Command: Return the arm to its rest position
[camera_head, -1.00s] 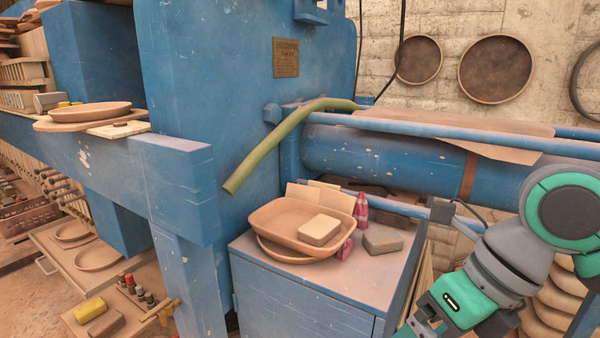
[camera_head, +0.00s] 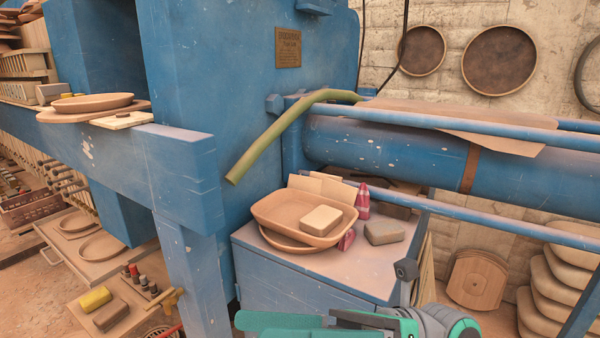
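Part of my arm (camera_head: 375,320), in teal and grey, lies low along the bottom edge of the head view. It is in front of the blue cabinet and is cut off by the frame. The tan tray (camera_head: 275,220) on the cabinet stands apart from the arm and holds a pale block (camera_head: 321,220).
The blue cabinet (camera_head: 300,275) also carries a grey block (camera_head: 384,233) and a pink bottle (camera_head: 363,201). The blue press beam (camera_head: 390,150) runs across above. Round wooden pieces (camera_head: 477,280) stand at the right. A green hose (camera_head: 265,145) hangs over the press.

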